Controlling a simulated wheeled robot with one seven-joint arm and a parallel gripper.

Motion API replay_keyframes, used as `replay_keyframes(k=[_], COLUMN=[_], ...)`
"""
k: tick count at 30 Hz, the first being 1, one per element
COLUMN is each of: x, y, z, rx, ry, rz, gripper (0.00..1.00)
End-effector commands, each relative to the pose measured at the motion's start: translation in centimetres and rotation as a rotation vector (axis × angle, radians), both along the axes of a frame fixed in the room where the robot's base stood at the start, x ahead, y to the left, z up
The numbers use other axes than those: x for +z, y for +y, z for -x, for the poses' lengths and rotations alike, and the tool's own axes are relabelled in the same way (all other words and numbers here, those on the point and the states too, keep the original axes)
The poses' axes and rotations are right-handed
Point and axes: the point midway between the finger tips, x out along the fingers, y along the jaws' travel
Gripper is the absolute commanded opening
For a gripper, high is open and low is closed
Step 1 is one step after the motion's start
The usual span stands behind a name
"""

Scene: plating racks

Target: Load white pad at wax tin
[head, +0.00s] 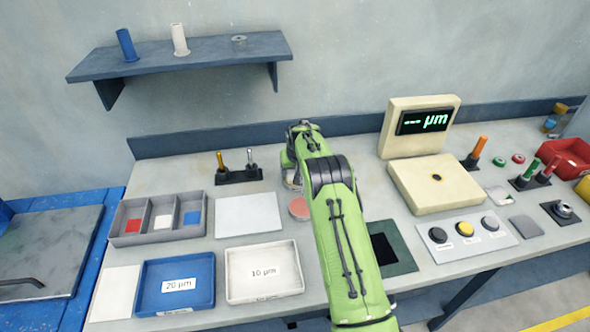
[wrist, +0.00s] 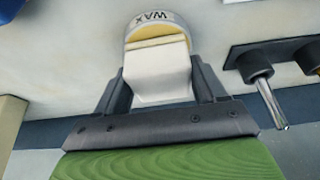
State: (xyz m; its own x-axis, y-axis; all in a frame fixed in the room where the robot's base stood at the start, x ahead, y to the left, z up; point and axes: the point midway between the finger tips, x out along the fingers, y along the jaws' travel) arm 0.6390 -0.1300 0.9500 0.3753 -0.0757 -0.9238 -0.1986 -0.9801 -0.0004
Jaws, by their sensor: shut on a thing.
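In the wrist view, my gripper (wrist: 158,78) is shut on a white pad (wrist: 158,72), a pale block between the two dark fingers. The wax tin (wrist: 153,20), round and labelled WAX, is just beyond the pad. The pad's far end overlaps the tin's opening, where a yellowish strip (wrist: 158,42) shows; I cannot tell whether it touches the wax. In the head view, my green arm reaches to the back of the bench and hides the fingers, the pad and most of the tin.
A grey tray (head: 157,238) has red, white and blue squares in its compartments. A dark holder with two tools (head: 238,176) stands left of my gripper; it is close by in the wrist view. A pink disc (head: 299,208) lies beside my arm. A cream gauge (head: 436,184) stands right.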

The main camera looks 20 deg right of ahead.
Motion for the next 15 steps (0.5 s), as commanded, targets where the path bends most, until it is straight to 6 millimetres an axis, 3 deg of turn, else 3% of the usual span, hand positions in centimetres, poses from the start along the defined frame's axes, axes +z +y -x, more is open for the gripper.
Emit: replay_keyframes(k=[15], x=[-0.7], y=[-0.01], z=[-0.01], rx=[0.0], ry=[0.0], rz=[0.0], gripper=[0.46])
